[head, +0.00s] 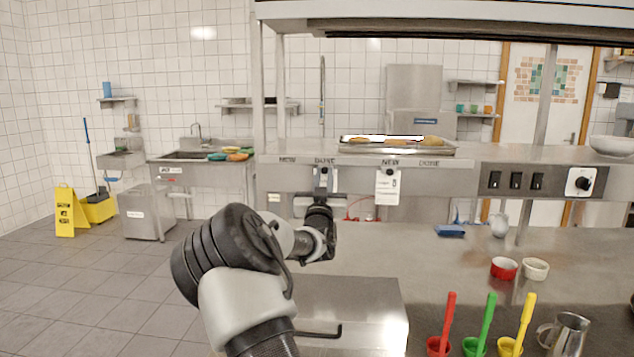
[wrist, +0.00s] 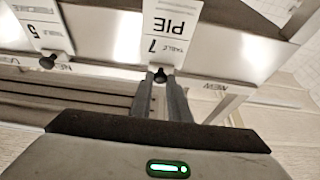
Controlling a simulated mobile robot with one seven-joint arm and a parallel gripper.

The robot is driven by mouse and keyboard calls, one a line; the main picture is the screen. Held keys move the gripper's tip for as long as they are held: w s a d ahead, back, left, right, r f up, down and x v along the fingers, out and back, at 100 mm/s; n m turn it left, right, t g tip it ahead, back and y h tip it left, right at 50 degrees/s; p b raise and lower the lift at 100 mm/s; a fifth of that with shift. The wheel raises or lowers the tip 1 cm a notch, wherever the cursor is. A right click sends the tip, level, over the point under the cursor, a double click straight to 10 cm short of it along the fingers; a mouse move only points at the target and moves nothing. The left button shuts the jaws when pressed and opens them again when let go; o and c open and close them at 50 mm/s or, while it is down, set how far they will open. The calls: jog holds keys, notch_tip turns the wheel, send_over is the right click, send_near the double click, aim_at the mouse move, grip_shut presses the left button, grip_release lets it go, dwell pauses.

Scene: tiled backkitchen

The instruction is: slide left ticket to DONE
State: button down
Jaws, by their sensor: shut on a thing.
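My gripper (wrist: 168,82) is shut on that knob. In the head view my gripper (head: 321,194) is just in front of the ticket.
The left NEW label (head: 287,160) is left of the held ticket. A food tray (head: 350,149) stands on the shelf above the rail. Switches (head: 515,181) are to the right. Below, the steel counter (head: 430,265) holds ramekins (head: 503,268) and coloured-handled tools (head: 487,318).

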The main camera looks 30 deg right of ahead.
jog(key=shift+s+d, duration=0.1)
jog(key=shift+d, duration=0.1)
jog(key=c, duration=1.7)
grip_release()
jog(key=shift+s+r, duration=0.1)
jog(key=shift+s+a+f, duration=0.25)
jog(key=shift+a, duration=0.05)
jog(key=b+v, duration=0.2)
jog(key=v, duration=1.4)
jog(key=shift+s+a, duration=0.15)
jog(key=shift+s, duration=0.1)
